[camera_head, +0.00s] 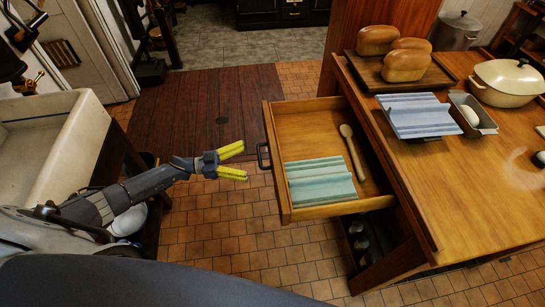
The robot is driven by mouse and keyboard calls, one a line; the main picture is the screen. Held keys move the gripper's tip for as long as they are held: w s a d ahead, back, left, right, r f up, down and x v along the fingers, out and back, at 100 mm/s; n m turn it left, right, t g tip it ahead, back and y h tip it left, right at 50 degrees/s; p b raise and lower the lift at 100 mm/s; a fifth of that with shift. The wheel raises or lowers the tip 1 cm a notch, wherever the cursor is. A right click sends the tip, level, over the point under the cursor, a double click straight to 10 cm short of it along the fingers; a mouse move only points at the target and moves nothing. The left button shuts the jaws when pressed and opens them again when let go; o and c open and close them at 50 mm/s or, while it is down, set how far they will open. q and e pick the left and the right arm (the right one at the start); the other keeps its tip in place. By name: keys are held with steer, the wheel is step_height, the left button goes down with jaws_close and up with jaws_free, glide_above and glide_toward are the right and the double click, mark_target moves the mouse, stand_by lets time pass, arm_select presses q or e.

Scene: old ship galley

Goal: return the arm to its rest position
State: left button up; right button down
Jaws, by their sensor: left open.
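My left arm comes in from the left, and my left gripper (236,162) is open and empty, with its two yellow fingers apart. It hangs over the tiled floor, a little left of an open drawer (280,140) and clear of its dark handle (262,156). In the drawer lie a folded green-striped cloth (319,181) and a wooden spoon (352,150). My right gripper is not in view.
A wooden table (460,190) on the right holds a board (425,80) with loaves (405,65), a blue-striped cloth (417,115), a metal tin (472,113) and a cream pot (507,82). A white sink (60,140) stands at the left. Floor between is free.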

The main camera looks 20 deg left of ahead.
arm_select(q)
steer(key=shift+w+d, duration=0.2)
steer(key=shift+d, duration=0.2)
stand_by(0.4)
